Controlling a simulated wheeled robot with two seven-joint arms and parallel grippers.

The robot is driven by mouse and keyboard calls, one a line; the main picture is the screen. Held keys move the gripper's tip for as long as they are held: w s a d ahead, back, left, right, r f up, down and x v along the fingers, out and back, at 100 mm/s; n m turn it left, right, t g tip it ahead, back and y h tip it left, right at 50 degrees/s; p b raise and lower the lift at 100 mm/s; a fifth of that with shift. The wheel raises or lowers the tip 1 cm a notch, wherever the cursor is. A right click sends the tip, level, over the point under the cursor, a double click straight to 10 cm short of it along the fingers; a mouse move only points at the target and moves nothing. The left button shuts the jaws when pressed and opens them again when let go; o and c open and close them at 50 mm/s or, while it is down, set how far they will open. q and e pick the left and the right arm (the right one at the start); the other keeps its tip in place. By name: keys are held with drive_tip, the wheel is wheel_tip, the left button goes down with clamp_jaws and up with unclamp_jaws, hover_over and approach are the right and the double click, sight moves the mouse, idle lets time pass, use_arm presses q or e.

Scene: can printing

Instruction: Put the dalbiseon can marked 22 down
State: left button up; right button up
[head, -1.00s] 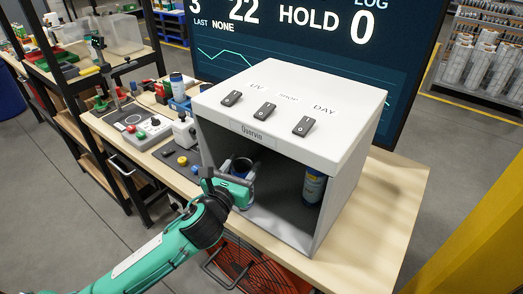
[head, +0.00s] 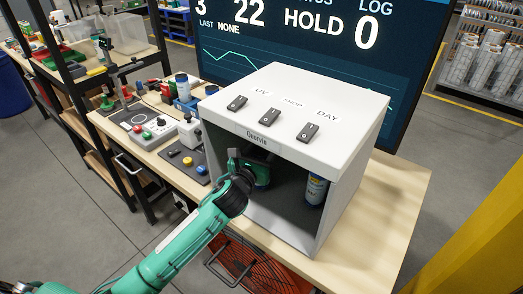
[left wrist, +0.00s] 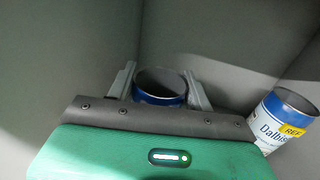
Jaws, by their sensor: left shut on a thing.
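My left gripper (head: 255,172) reaches through the open front of the white booth (head: 352,165). In the left wrist view its fingers (left wrist: 160,82) are closed on both sides of an open-topped can with a blue band (left wrist: 160,98). The held can's number does not show, and the can is hidden in the head view. I cannot tell whether its base touches the booth floor. A second can, marked Dalbiseon with a yellow REF label (left wrist: 284,120), stands at the right inside the booth; it also shows in the head view (head: 315,189). My right gripper is out of view.
The booth has several black switches on top (head: 269,117) and side walls close around my gripper. A wooden table (head: 402,195) carries it. A control box with buttons (head: 150,130) is to the left. A large screen (head: 300,60) behind reads 22 and HOLD 0.

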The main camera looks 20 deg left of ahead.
use_arm(q)
drive_tip(key=shift+w+f, duration=0.1)
drive_tip(key=shift+f, duration=0.1)
drive_tip(key=o, duration=1.2)
drive_tip(key=shift+c, duration=0.2)
drive_tip(key=shift+o, duration=0.4)
drive_tip(key=shift+r, duration=0.1)
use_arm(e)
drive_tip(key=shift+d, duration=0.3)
use_arm(q)
drive_tip(key=shift+r, duration=0.1)
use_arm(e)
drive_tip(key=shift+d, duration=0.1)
use_arm(q)
drive_tip(key=s+a+b, duration=0.1)
drive_tip(key=s+b, duration=0.1)
drive_tip(key=s, duration=1)
drive_tip(key=shift+a, duration=0.15)
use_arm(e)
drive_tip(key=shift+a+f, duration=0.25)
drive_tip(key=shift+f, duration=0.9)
